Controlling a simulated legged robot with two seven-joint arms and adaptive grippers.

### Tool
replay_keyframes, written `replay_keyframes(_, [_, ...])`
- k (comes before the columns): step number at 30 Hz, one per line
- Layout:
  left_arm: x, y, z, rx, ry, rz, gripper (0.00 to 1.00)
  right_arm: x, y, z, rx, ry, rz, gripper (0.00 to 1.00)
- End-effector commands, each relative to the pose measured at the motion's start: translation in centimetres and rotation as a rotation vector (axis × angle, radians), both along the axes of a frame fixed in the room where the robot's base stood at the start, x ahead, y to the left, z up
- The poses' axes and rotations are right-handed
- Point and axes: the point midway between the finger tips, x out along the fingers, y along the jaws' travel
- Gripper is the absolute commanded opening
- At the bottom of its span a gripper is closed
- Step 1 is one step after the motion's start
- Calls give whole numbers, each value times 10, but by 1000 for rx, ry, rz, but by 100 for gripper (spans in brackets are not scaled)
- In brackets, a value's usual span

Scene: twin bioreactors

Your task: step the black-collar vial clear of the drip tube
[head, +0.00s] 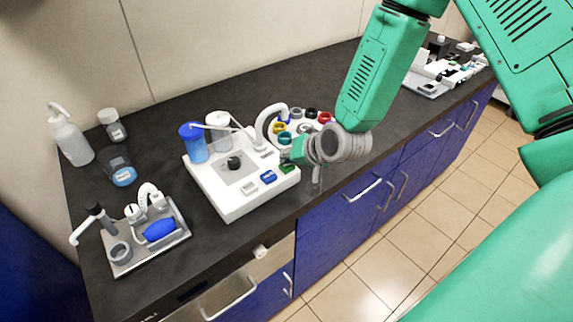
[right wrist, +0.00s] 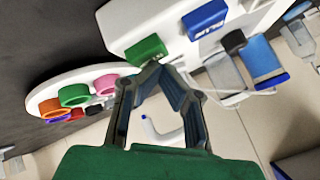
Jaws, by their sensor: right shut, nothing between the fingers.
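The black-collar vial (head: 311,113) stands upright at the back of the round vial carousel, between a grey and a red collar. The arched white drip tube (head: 264,124) rises beside the carousel; its blue end also shows in the right wrist view (right wrist: 146,118). I cannot tell which vial is right under it. My right gripper (head: 290,160) is shut and empty. In the right wrist view its closed fingertips (right wrist: 156,68) are at the green button (right wrist: 146,50) on the white base's front edge; contact is unclear. My left gripper is out of view.
The white base (head: 222,200) also carries white and blue (head: 268,177) buttons, a blue bottle (head: 193,143) and a clear bottle. Left of it are a grey tray (head: 150,250) and loose bottles. My right arm crosses above the bench. The bench front edge is close.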

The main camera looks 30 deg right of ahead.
Motion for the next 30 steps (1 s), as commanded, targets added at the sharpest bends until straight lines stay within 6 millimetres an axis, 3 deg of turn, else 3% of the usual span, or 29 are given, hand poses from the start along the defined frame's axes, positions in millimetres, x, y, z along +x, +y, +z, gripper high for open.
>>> replay_keyframes(22, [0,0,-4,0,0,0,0,0,0,-6,0,1,1,0])
replay_keyframes(30, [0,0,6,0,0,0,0,0,0,5,0,0,0,0])
